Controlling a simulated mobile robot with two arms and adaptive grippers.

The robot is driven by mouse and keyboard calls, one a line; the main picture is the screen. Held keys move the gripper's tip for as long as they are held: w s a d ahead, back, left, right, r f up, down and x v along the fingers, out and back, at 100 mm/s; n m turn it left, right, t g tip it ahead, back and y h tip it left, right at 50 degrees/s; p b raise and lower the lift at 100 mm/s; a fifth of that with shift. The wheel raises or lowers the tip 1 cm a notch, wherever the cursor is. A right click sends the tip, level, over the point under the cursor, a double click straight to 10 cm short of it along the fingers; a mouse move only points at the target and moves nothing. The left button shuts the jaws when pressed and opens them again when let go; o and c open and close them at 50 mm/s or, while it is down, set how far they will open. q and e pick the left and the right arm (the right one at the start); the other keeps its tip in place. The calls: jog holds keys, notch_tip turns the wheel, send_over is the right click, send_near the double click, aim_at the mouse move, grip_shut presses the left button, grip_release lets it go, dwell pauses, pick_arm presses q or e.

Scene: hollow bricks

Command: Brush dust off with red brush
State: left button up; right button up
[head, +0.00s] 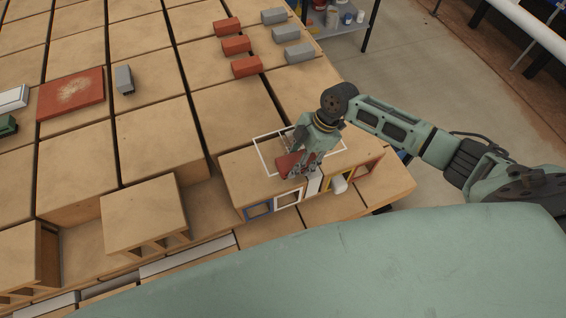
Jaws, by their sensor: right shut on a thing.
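My right gripper (301,170) reaches down over a large hollow brick block (232,172) near the picture's middle. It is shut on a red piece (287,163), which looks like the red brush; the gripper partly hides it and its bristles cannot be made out. A flat dark red slab (88,99) with a pale dusty patch (74,92) lies on the bricks at the far left. My left gripper is not in view.
A white outline (263,158) surrounds the gripper's spot; coloured frames (259,209) line the block's front. A grey block (124,79) stands beside the slab; white (13,98) and green (7,126) items sit left. Red (236,45) and grey (286,33) blocks stand behind.

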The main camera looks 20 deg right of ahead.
aim_at(314, 155)
jog(key=shift+d+b, duration=0.3)
jog(key=shift+d, duration=2.35)
jog(key=shift+f, duration=0.2)
